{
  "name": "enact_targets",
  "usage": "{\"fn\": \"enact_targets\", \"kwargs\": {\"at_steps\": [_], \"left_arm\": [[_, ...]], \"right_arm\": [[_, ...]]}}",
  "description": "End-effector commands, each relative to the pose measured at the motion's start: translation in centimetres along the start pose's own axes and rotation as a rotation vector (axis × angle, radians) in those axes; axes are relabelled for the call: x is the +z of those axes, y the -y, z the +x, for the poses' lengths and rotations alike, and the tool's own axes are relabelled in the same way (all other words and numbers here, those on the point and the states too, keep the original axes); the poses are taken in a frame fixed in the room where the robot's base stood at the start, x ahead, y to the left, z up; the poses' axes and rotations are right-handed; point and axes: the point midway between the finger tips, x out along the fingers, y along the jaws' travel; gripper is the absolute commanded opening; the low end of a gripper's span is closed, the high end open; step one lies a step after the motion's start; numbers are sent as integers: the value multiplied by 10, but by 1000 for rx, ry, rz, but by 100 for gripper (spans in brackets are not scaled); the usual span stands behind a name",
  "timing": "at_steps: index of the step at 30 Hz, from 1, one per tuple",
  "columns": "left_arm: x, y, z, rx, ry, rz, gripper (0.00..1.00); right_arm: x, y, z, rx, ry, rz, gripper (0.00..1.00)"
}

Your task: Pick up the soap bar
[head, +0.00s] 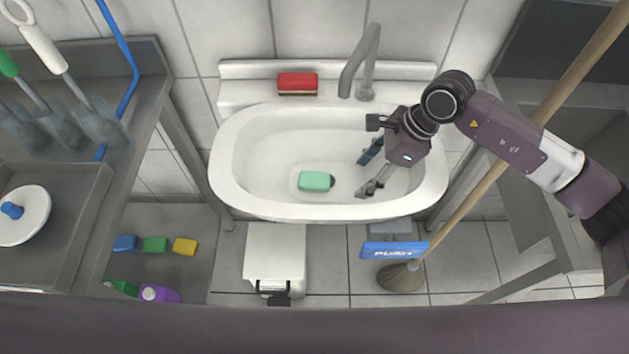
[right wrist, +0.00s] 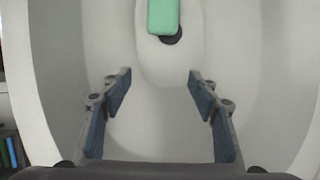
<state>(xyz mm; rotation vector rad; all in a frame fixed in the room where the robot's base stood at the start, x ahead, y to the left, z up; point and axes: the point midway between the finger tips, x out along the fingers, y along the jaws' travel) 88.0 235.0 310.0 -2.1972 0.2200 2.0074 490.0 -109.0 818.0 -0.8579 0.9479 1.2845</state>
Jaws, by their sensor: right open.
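A green soap bar (head: 314,181) lies at the bottom of the white sink basin (head: 260,150), beside the dark drain. In the right wrist view the soap bar (right wrist: 163,16) is at the top edge, partly cut off, beyond the fingertips. My right gripper (head: 368,172) is inside the basin to the right of the soap, open and empty. In the right wrist view its two blue-padded fingers (right wrist: 158,82) are spread wide, with only white basin between them. The soap is apart from the fingers. My left gripper is not in view.
The basin wall surrounds the right gripper. A grey faucet (head: 361,62) and a red sponge-like block (head: 297,83) are on the sink's back ledge. A long wooden broom handle (head: 500,165) slants past the sink's right side. A metal counter (head: 140,150) stands at the left.

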Motion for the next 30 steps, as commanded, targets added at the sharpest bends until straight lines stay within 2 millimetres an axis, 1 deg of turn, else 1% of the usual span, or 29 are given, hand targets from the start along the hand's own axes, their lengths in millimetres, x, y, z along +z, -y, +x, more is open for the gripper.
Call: {"fn": "enact_targets", "kwargs": {"at_steps": [1,6,9,14,17,21,23,25,27,30], "left_arm": [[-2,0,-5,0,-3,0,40],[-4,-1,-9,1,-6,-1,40],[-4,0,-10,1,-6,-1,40],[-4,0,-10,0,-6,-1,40],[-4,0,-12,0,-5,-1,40],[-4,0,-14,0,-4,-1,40],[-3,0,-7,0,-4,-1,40],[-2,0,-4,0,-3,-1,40],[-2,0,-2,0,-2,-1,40],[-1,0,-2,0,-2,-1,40]], "right_arm": [[14,-1,1,2,4,-5,55],[40,-1,14,1,2,-3,55],[48,0,18,1,2,-1,55],[56,0,22,0,1,-1,55],[68,-1,26,1,2,-3,55],[91,0,35,1,2,-3,55],[88,-1,49,3,-1,2,55],[88,-1,59,2,-1,1,55],[88,-1,64,1,0,0,55],[88,0,66,0,0,-1,55]]}}
